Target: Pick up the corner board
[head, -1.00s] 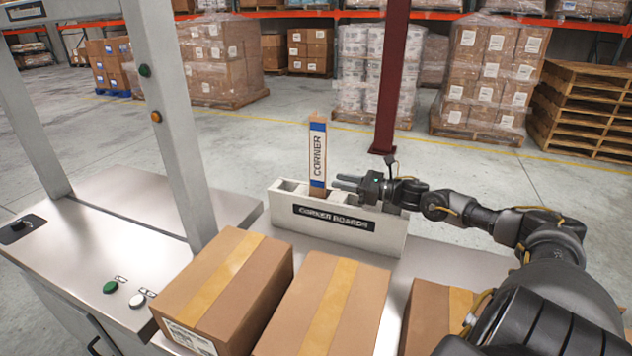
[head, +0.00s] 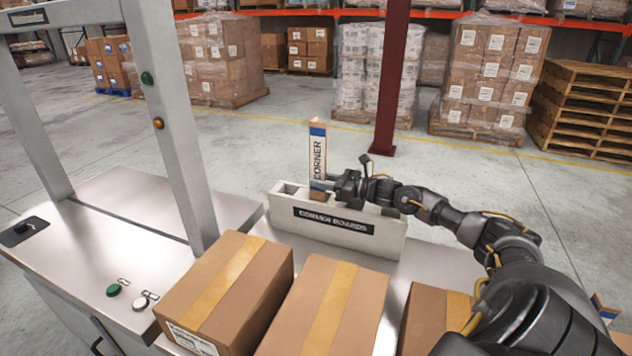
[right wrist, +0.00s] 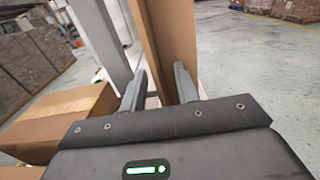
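The corner board (head: 317,155) is a tall, narrow cardboard angle with a white face, blue bands and the word CORNER. It stands nearly upright in the pale holder (head: 395,235) labelled CORNER BOARDS; its lower end is hidden inside. My right gripper (head: 322,185) is at the board's lower part, just above the holder. In the right wrist view, the brown board (right wrist: 168,40) rises between the two fingers (right wrist: 160,85). A gap shows beside the left finger, so the gripper looks open around the board. My left gripper is not in view.
Several taped cartons (head: 330,305) stand in front of the holder. A steel table (head: 120,250) with a grey frame and buttons is at the left. A small piece with a blue band (head: 604,308) shows beside my right arm. A dark red column (head: 391,80) stands behind.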

